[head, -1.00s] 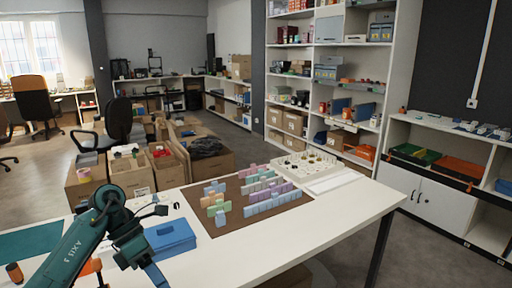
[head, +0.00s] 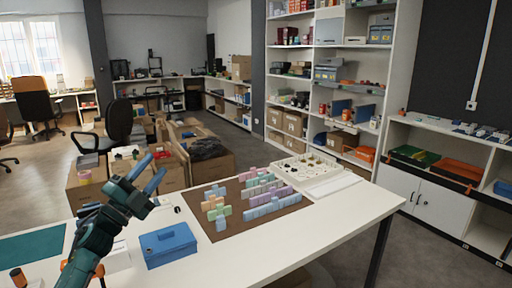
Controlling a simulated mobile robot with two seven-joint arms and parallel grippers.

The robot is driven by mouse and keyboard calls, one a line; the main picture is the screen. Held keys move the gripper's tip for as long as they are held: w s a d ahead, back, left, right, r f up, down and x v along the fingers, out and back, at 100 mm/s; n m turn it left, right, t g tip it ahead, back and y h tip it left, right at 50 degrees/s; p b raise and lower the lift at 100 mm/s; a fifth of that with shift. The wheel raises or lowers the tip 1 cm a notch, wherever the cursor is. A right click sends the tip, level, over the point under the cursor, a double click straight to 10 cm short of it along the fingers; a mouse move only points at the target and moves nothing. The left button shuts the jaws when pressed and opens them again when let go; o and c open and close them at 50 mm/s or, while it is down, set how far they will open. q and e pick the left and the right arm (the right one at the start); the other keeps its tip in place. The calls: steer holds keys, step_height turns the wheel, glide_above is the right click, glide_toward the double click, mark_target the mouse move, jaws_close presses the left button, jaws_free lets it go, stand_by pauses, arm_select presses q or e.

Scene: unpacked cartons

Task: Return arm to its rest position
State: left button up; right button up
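My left gripper (head: 150,174) is raised over the left part of the white table (head: 300,240). Its two blue fingers point up and to the right, spread apart, with nothing visible between them. The teal forearm comes in from the bottom left. My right gripper is not in the head view.
A blue box (head: 168,244) lies on the table right of my arm. A brown mat (head: 292,205) holds rows of coloured blocks, with a white tray (head: 308,170) behind. A teal mat (head: 32,244) lies at left. Open cartons (head: 165,172) stand beyond the table.

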arm_select(q)
steer(key=w+a+f+n+g+y, duration=0.45)
steer(key=a+f+n+y, duration=0.85)
steer(key=n, duration=0.7)
steer(key=s+d+f+m+g+h, duration=0.2)
steer(key=s+d+f, duration=1.3)
steer(key=s+f, duration=0.3)
steer(key=s+d+f+g+h, duration=0.1)
steer(key=s+d+f, duration=0.2)
steer(key=s, duration=0.7)
steer(key=s+d+f+n+g+h, duration=0.1)
steer(key=s+d, duration=0.4)
steer(key=s, duration=0.6)
step_height(320, 180, down, 2)
steer(key=shift+s+d+f+g, duration=0.15)
steer(key=shift+d+g, duration=0.2)
steer(key=shift+g, duration=0.4)
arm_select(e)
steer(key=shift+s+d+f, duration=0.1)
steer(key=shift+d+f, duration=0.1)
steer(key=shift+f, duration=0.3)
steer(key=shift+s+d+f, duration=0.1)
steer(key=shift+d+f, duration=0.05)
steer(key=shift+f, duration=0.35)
